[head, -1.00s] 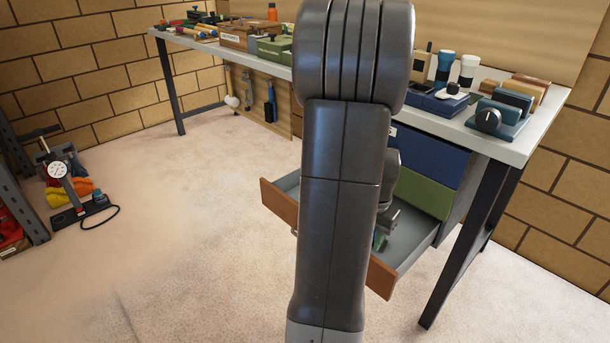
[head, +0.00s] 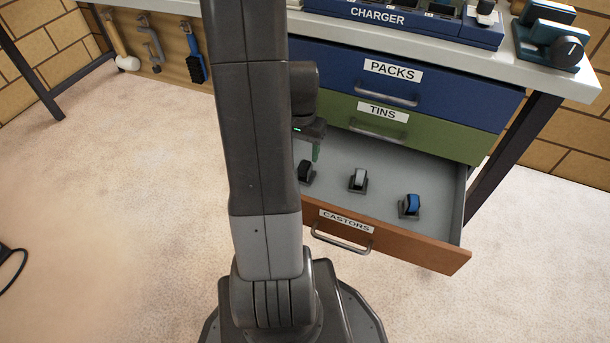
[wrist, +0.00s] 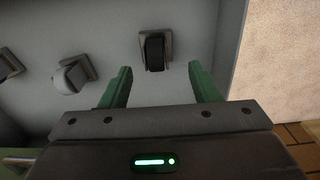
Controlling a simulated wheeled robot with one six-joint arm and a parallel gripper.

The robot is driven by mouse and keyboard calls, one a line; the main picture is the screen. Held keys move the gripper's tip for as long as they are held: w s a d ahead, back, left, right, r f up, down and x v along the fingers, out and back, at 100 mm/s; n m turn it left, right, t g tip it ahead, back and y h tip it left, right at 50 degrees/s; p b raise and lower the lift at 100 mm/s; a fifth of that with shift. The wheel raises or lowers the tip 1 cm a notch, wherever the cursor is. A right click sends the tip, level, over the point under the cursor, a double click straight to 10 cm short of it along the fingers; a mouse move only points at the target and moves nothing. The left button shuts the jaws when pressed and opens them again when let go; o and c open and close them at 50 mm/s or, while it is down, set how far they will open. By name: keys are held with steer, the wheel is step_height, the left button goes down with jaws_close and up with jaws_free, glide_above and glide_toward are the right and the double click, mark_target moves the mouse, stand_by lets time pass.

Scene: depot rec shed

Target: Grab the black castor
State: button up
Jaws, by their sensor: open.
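The black castor (head: 306,172) stands in the open bottom drawer (head: 440,206), labelled CASTORS, partly hidden by my arm in the head view. In the wrist view the black castor (wrist: 154,52) is on its grey plate, ahead of the fingertips and roughly between their lines. My gripper (wrist: 160,75) is open and empty, with green fingers apart from the castor.
A grey castor (head: 358,180) and a blue castor (head: 410,205) stand to the right in the same drawer. The drawer's brown front and side walls enclose them. The TINS drawer (head: 400,128) and PACKS drawer (head: 420,85) above are shut, beneath the bench top (head: 390,30).

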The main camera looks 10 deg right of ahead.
mark_target(305, 163)
step_height(305, 163, down, 3)
steer(key=shift+w+r, duration=0.1)
steer(key=shift+r, duration=0.1)
steer(key=shift+d+f+b, duration=0.2)
steer(key=shift+f+b, duration=0.6)
steer(key=shift+f, duration=0.6)
steer(key=shift+d+f+b, duration=0.2)
steer(key=shift+f+b, duration=0.6)
steer(key=shift+f, duration=0.55)
steer(key=shift+r, duration=0.1)
steer(key=c, duration=1.2)
